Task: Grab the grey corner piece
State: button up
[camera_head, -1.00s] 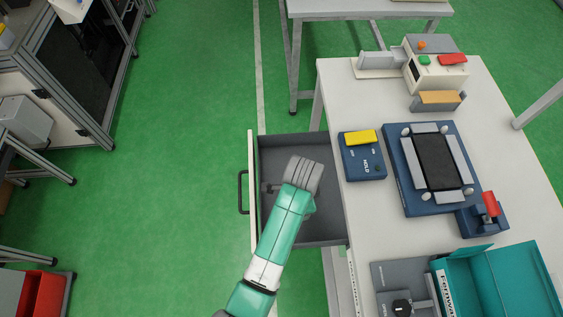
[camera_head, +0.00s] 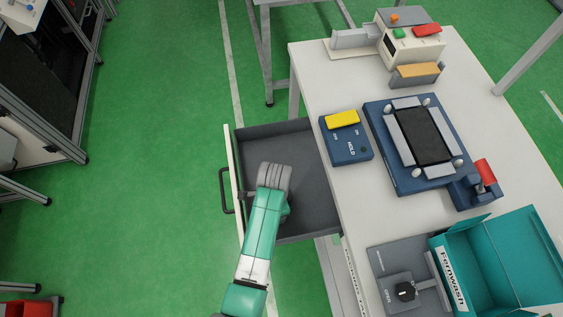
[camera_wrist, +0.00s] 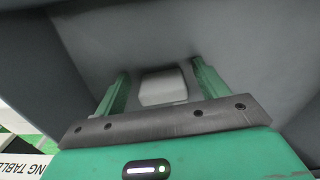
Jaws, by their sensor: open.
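A small light-grey block, which looks like the grey corner piece (camera_wrist: 163,88), lies on the drawer floor in the wrist view. My gripper (camera_wrist: 161,70) is open, with one green finger on each side of the block and a gap to each. I cannot tell how far the fingertips are above the floor. In the head view my gripper (camera_head: 271,180) is over the open grey drawer (camera_head: 308,165), and my arm hides the block there.
The drawer's front panel and handle (camera_head: 226,190) stand to the left, the white table (camera_head: 345,205) to the right. On the table are a blue box with a yellow button (camera_head: 343,147), a blue fixture (camera_head: 400,178), a teal bin (camera_head: 500,265) and a press-like device (camera_head: 408,50).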

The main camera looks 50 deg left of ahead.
jog(key=c, duration=1)
notch_tip(320, 180, up, 10)
jog(key=p, duration=0.3)
jog(key=shift+r+p, duration=0.1)
jog(key=shift+p, duration=0.3)
jog(key=shift+c, duration=0.2)
